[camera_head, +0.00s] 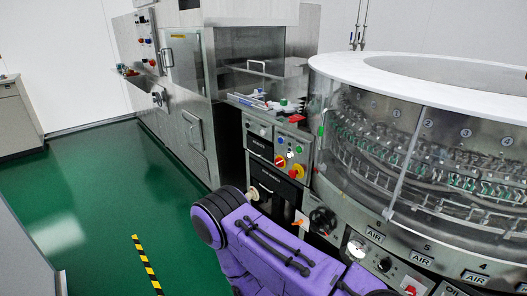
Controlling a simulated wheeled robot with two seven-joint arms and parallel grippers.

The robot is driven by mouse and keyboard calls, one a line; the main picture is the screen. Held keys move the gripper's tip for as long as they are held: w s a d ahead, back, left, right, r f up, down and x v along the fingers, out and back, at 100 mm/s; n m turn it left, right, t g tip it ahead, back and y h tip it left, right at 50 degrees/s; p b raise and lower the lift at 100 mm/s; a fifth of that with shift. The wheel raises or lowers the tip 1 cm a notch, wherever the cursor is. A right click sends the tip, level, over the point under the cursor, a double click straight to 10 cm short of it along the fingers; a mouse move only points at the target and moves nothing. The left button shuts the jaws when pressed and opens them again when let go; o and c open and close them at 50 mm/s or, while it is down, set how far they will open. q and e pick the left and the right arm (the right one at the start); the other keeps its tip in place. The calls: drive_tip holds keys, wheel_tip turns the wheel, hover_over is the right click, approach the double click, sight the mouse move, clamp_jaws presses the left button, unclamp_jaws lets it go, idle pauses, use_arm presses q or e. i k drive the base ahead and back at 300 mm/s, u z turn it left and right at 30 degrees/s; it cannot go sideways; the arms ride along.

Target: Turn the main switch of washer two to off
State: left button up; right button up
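The rotary washer (410,215) stands at the right, with a white rim, a clear curved guard and bottles on a ring inside. Left of it is a steel control panel (293,143) with small buttons and lamps. A red-and-yellow rotary switch (297,171) sits on this panel. A purple arm of mine fills the bottom centre and hides the lower panel. Neither gripper shows.
A black round knob (322,220) and a row of AIR labels run along the washer's lower front. A steel cabinet (185,62) with its own buttons stands at the back left. The green floor (105,200) is open at the left, with a yellow-and-black strip (147,265).

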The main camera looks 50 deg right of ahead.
sight(279, 162)
drive_tip(key=z, duration=0.4)
drive_tip(key=i, duration=0.95)
drive_tip(key=z, duration=1.55)
drive_tip(key=i, duration=0.8)
drive_tip(key=z, duration=0.7)
